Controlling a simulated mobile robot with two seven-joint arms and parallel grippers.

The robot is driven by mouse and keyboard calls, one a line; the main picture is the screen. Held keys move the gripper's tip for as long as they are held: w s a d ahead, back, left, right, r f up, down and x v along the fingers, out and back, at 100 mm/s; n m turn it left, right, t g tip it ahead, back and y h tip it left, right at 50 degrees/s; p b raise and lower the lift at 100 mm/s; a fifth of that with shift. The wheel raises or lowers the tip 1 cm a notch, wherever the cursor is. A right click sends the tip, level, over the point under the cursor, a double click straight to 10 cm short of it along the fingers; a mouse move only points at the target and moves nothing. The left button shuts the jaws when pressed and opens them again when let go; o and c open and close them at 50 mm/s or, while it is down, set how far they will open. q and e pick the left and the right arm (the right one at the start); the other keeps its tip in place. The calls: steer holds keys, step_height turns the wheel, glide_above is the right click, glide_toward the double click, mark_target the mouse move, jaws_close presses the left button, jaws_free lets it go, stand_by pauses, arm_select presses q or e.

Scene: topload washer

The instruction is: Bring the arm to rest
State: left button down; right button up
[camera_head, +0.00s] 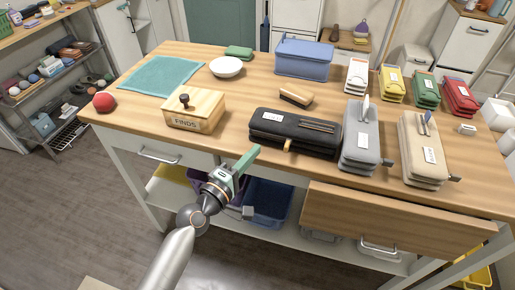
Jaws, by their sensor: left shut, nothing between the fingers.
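My left arm (170,262) reaches up from the bottom of the head view, in front of the wooden workbench (228,113). Its left gripper (252,157), with green fingers, is shut and empty. In the picture its tip overlaps the bench's front edge, just left of a black zipped case (296,132). I cannot tell whether it touches the bench. My right gripper is not in view.
The bench holds a wooden FINDS box (194,111), red ball (104,102), teal cloth (160,75), white bowl (226,67), brush (296,95), blue box (304,59) and several cases. A wooden front panel (395,217) stands out at the right. Open floor (80,210) lies left.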

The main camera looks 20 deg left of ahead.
arm_select(q)
steer(key=v, duration=0.7)
steer(key=shift+s+b, duration=0.2)
steer(key=shift+b, duration=0.25)
steer(key=shift+d+r, duration=0.1)
steer(key=s+f+m+g+y+p, duration=0.1)
steer(key=s+f+m+g, duration=0.3)
steer(key=s+f+m, duration=0.3)
steer(key=s+f+m+g+y+p, duration=0.1)
steer(key=s+f+m+g, duration=0.3)
steer(key=s+f+m, duration=0.4)
step_height(320, 180, down, 6)
steer(key=shift+a+r+m+y+p, duration=0.1)
steer(key=shift+a+m+y+p, duration=0.15)
steer(key=shift+m+y, duration=0.4)
steer(key=shift+s, duration=0.1)
